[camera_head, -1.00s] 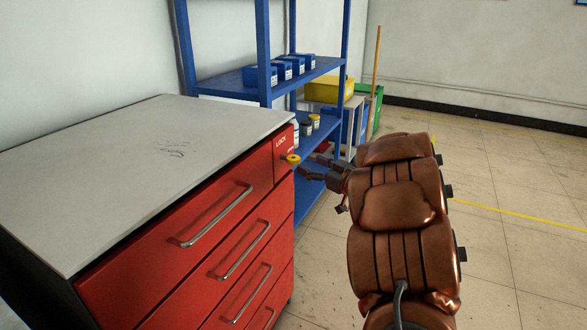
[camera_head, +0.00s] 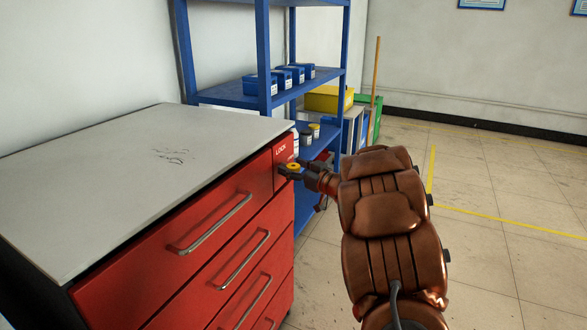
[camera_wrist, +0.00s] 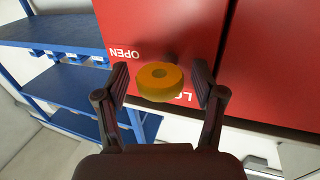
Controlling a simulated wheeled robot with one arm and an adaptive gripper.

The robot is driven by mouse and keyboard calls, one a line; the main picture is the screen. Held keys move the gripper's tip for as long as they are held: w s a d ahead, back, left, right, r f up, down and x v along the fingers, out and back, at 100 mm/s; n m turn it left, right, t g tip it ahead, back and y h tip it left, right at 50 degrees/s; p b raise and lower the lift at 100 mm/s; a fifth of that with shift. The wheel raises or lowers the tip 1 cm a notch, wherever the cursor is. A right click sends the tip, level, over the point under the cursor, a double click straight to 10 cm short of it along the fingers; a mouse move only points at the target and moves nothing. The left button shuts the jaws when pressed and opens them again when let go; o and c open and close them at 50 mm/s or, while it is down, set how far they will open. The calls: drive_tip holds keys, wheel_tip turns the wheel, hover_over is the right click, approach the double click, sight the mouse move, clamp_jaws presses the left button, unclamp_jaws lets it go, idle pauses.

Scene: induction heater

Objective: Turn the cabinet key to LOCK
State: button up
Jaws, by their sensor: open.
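The yellow round cabinet key (camera_head: 293,167) sits at the upper right corner of the red cabinet (camera_head: 200,232), by the LOCK label (camera_head: 281,150). In the wrist view the key (camera_wrist: 160,80) shows as a yellow disc with a dark hole. The OPEN label (camera_wrist: 124,53) and part of the LOCK label (camera_wrist: 182,98) appear upside down beside it. My gripper (camera_wrist: 161,84) is open, with one finger on either side of the key. Small gaps show between the fingers and the key. In the head view my gripper (camera_head: 294,168) is at the cabinet's corner.
The cabinet's grey top (camera_head: 150,170) is bare apart from dark scribble-like marks. Drawer handles (camera_head: 215,224) stick out of its front. A blue shelf (camera_head: 235,95) with blue boxes (camera_head: 290,75) and small bottles stands behind. The floor to the right is open.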

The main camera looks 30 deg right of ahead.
drive_tip(key=c, duration=1.2)
drive_tip(key=shift+o, duration=0.2)
